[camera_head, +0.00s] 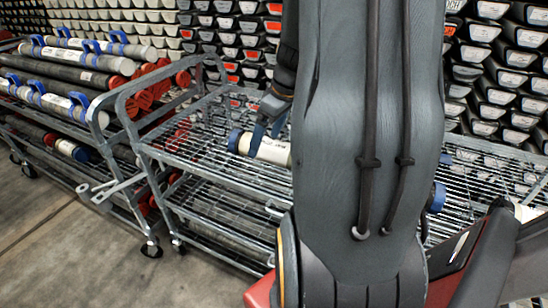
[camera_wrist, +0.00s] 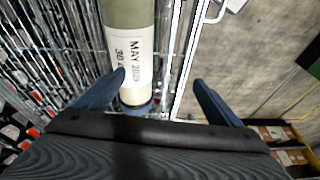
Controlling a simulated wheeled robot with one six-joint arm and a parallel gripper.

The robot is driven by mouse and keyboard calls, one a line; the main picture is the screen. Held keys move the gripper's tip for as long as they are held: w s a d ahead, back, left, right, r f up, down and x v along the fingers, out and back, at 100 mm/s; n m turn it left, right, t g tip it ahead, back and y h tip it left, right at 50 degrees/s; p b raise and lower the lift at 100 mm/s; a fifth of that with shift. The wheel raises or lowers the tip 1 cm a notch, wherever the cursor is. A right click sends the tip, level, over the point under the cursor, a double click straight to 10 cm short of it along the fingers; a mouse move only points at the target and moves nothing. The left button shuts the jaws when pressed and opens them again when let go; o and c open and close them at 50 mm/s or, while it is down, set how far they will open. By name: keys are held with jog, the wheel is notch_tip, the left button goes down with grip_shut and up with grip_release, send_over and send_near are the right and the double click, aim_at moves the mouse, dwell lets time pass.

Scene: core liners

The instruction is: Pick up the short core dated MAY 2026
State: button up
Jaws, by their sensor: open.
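A pale core (camera_head: 272,150) with a blue end cap lies on the wire top shelf of a grey cart, partly hidden behind my arm. In the wrist view the core (camera_wrist: 131,72) has a white label reading "MAY" and what looks like "30"; the year is too small to read surely. Its blue cap shows at the lower end, and its far end is out of that view. My gripper (camera_wrist: 159,77) is open above this capped end. The left finger overlaps the core's left edge; the right finger is well clear to its right. In the head view, my gripper (camera_head: 268,128) is beside the cap.
The cart's shelf (camera_head: 200,155) is bare wire left of the core. Another cart at the left holds several long cores (camera_head: 60,75) with blue and red fittings. Stacked core trays (camera_head: 235,40) fill the back. A blue cap (camera_head: 438,197) shows right of my arm. Concrete floor (camera_head: 60,240) is open at front left.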

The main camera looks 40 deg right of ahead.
aim_at(275, 150)
jog(key=shift+n+t, duration=0.4)
jog(key=d, duration=0.6)
jog(key=shift+s+f+b, duration=0.15)
jog(key=shift+f+b, duration=0.25)
jog(key=shift+d+f, duration=0.15)
jog(key=shift+d, duration=0.1)
jog(key=shift+s+a+p+x, duration=0.1)
jog(key=shift+p+x, duration=0.3)
jog(key=shift+x, duration=1.5)
jog(key=shift+s+a+p+x, duration=0.15)
jog(key=shift+p+x, duration=0.25)
jog(key=shift+x, duration=1.45)
jog(key=shift+c, duration=0.2)
jog(key=c, duration=2.1)
jog(key=shift+w, duration=0.1)
